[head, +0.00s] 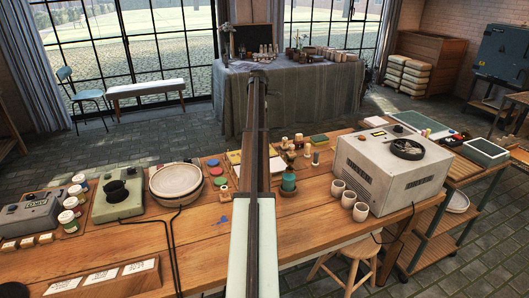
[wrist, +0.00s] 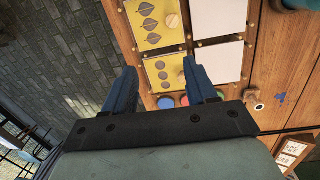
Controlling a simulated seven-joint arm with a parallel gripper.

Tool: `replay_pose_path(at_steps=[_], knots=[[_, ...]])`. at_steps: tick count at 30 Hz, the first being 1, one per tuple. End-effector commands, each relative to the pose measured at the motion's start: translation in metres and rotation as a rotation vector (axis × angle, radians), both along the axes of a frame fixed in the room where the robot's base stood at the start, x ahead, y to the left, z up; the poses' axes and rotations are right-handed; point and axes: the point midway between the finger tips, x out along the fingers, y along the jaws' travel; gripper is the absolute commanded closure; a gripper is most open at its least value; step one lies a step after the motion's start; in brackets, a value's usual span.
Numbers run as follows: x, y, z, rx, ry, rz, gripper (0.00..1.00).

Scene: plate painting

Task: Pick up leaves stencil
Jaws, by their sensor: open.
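The leaves stencil (wrist: 147,37) is a yellow sheet with dark leaf shapes and a round knob (wrist: 173,21) at its right side, at the top of the wrist view. A second yellow stencil (wrist: 159,86) with round shapes lies just below it. My gripper (wrist: 159,66) is open and empty, its two blue fingers well apart over the stencil rack, with the round-shaped stencil showing between them. The leaves stencil lies beyond the fingertips. In the head view, a yellow sheet (head: 234,157) shows beside my arm, which hides part of the rack and my gripper.
White panels (wrist: 220,62) sit right of the stencils. Coloured round lids (wrist: 165,102) lie near the fingers. In the head view, a green jar (head: 289,182), cups (head: 348,199), a boxy machine (head: 390,165) and a round turntable (head: 175,180) stand on the wooden table (head: 215,255).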

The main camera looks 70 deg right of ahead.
Motion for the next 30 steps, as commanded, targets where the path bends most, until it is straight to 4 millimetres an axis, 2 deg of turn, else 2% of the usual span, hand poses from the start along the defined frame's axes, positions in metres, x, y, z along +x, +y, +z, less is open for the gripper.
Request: replay_pose_path(at_steps=[1,3,7,14,24,30], knots=[[-0.013,-0.006,0.0,0.033,0.005,0.016,0.43],[-0.025,-0.008,0.0,0.071,0.007,0.037,0.43],[-0.036,-0.009,-0.002,0.104,0.009,0.058,0.43],[-0.038,-0.008,-0.022,0.108,0.009,0.061,0.43],[-0.037,-0.008,-0.077,0.106,0.01,0.06,0.43],[-0.036,-0.008,-0.089,0.105,0.009,0.06,0.43]])
